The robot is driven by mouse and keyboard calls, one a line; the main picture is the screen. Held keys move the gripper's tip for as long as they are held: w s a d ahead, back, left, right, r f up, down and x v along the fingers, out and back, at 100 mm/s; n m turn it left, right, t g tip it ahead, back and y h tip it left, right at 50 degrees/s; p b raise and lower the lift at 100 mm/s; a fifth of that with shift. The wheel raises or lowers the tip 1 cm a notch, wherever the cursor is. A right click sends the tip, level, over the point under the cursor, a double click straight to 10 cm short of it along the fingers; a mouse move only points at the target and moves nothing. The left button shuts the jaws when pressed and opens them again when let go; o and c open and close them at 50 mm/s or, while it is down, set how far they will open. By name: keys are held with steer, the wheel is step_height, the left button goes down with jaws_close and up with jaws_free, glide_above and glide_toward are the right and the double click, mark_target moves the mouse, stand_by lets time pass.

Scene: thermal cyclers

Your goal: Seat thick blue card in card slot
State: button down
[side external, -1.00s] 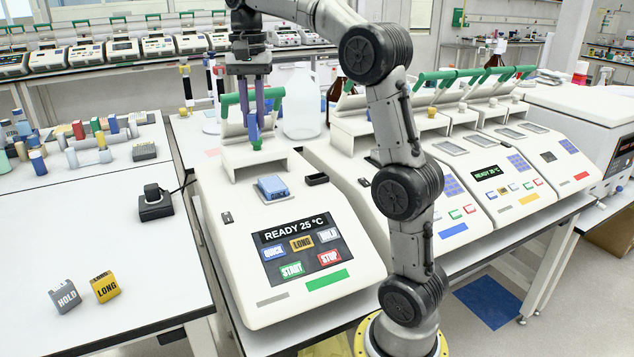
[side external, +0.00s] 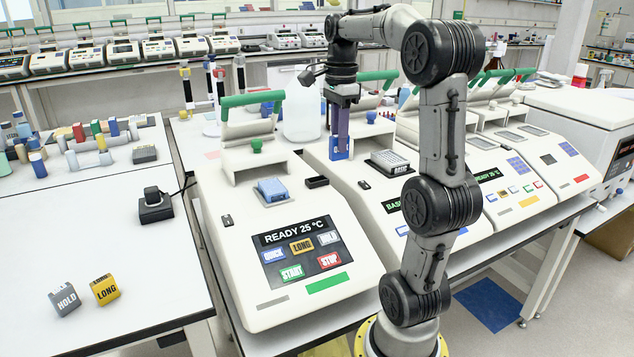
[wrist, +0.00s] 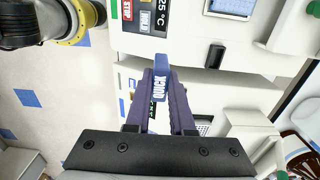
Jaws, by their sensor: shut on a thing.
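My gripper (side external: 340,128) points down with its purple fingers shut on a thick blue card (wrist: 161,82), which reads QUICK in the wrist view. In the side view the card's lower end (side external: 341,154) hangs in the air near the border between the nearest cycler and the one to its right. A small black slot-like holder (side external: 317,181) sits on the nearest cycler's (side external: 290,230) top, near its right edge; it looks empty. It also shows in the wrist view (wrist: 215,57), right of the card. The card is apart from it.
A blue block (side external: 272,190) sits on the nearest cycler, behind its READY 25 °C screen (side external: 295,231). The green-handled lid (side external: 250,125) stands raised behind. A second cycler (side external: 360,205) adjoins on the right. HOLD (side external: 65,299) and LONG (side external: 105,290) blocks lie on the left bench.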

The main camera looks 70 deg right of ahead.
steer(key=w+d+f, duration=0.2)
steer(key=d+f, duration=0.1)
steer(key=w+d+f, duration=0.6)
steer(key=d, duration=0.1)
steer(key=shift+w+d+f, duration=0.15)
steer(key=shift+d+f, duration=0.05)
steer(key=shift+f, duration=0.05)
steer(key=shift+w+d+f, duration=0.1)
steer(key=shift+f, duration=0.85)
steer(key=shift+w+d+f, duration=0.1)
steer(key=shift+f, duration=0.8)
steer(key=shift+f, duration=0.1)
steer(key=c, duration=0.8)
jaws_free()
